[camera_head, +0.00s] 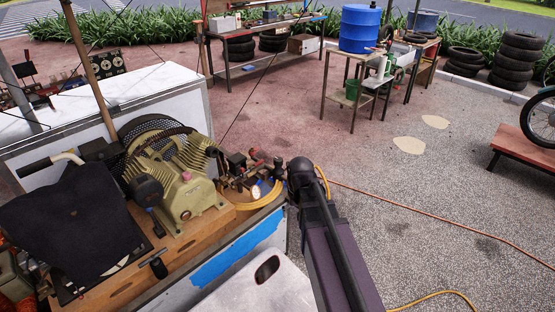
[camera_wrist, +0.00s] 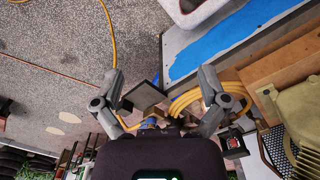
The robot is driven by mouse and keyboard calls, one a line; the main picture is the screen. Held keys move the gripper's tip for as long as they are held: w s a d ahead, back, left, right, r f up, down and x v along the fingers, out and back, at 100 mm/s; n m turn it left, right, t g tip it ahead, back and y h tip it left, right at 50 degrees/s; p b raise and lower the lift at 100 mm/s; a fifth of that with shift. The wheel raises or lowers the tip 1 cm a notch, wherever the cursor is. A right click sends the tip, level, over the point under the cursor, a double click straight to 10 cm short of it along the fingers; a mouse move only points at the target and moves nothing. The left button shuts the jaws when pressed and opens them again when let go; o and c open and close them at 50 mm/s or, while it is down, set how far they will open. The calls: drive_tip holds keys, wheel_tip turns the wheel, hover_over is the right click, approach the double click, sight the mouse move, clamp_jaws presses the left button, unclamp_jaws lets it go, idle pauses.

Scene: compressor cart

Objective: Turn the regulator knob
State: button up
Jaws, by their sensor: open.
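The compressor (camera_head: 180,180) with its olive pump stands on a wooden board on the cart. At the board's right end is a cluster of dark fittings (camera_head: 250,168) beside a coiled yellow hose (camera_head: 262,198). The regulator knob is too small to tell apart in that cluster. In the wrist view, small dark and blue fittings (camera_wrist: 152,122) show just beyond my gripper's body, partly hidden by it. My gripper (camera_wrist: 160,76) is open and empty, its fingers spread on either side of a flat dark plate (camera_wrist: 143,96). In the head view my arm's end is right of the fittings; its fingers are unclear.
A red switch box (camera_wrist: 232,143) is close to the right finger. The yellow hose coil (camera_wrist: 200,100) passes by that finger. The cart's blue-marked side (camera_head: 235,250) lies below. A workbench (camera_head: 265,55) and blue drum (camera_head: 360,28) stand behind.

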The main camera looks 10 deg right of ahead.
sight(278, 159)
drive_tip(key=w+r+m+p, duration=0.2)
drive_tip(key=w+r+p, duration=0.1)
drive_tip(key=w, duration=1.6)
drive_tip(key=w+r+m+p, duration=0.2)
drive_tip(key=w+r+p, duration=0.1)
drive_tip(key=w, duration=1.6)
drive_tip(key=shift+d+r, duration=0.2)
drive_tip(key=shift+r, duration=0.05)
drive_tip(key=shift+f, duration=0.2)
wheel_tip(278, 159, down, 13)
drive_tip(key=b, duration=1.3)
drive_tip(key=shift+a+f+b, duration=0.1)
drive_tip(key=shift+f+b, duration=0.1)
drive_tip(key=shift+b, duration=0.2)
drive_tip(key=shift+c, duration=0.2)
drive_tip(key=c, duration=1.1)
